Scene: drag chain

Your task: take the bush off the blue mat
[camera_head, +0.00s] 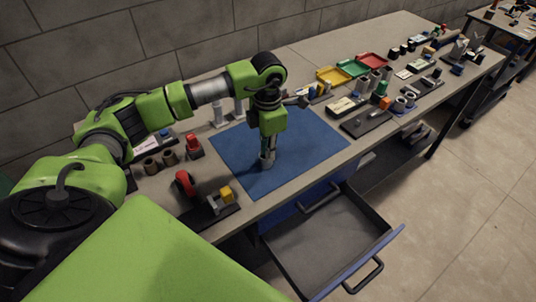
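The blue mat (315,145) lies flat on the workbench, in the middle of the view. My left arm reaches in from the left and its wrist hangs over the mat. The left gripper (267,153) points down at the middle-left part of the mat. A small grey, round piece, which looks like the bush (267,162), shows at the gripper's lower end, on or just above the mat. The gripper hides part of it, and I cannot tell whether the fingers are shut on it. My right gripper is not in view.
A red-topped piece (185,183) and a dark fixture with a yellow block (226,194) stand left of the mat. Two brown cylinders (151,166) stand farther left. Yellow (331,75), green and red trays sit behind. An open drawer (325,245) juts out below the bench front.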

